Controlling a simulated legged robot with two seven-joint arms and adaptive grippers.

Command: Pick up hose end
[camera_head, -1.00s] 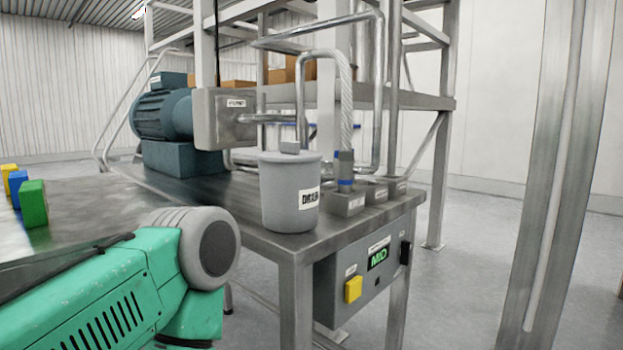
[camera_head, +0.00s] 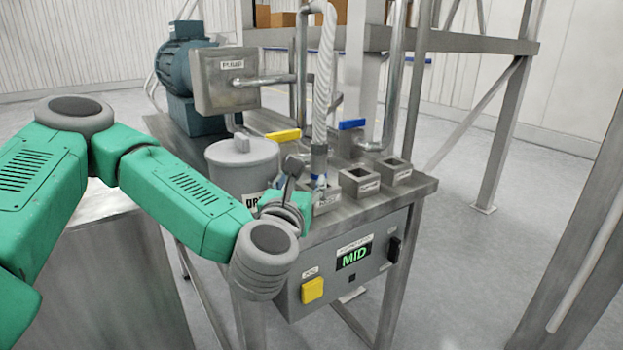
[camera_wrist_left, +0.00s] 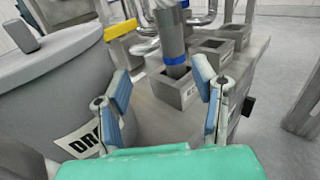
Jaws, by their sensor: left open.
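The hose end (camera_head: 319,160) is a grey cylinder with a blue band, under a ribbed pale hose (camera_head: 324,75). It stands upright in the leftmost of three square metal sockets. In the left wrist view the hose end (camera_wrist_left: 172,38) is ahead, a little above the gap between my fingers, its lower end inside the socket (camera_wrist_left: 175,92). My left gripper (camera_head: 303,178) is open and empty, close to the hose end; its blue-padded fingers (camera_wrist_left: 163,85) are apart in the left wrist view. I cannot tell whether a finger touches the hose. My right gripper is not in view.
A grey lidded bucket (camera_head: 245,165) stands close left of my gripper. Two empty sockets (camera_head: 360,181) (camera_head: 397,170) are to the right. Yellow (camera_head: 283,136) and blue (camera_head: 352,124) handles and pipes stand behind. A control box (camera_head: 350,262) hangs on the table front.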

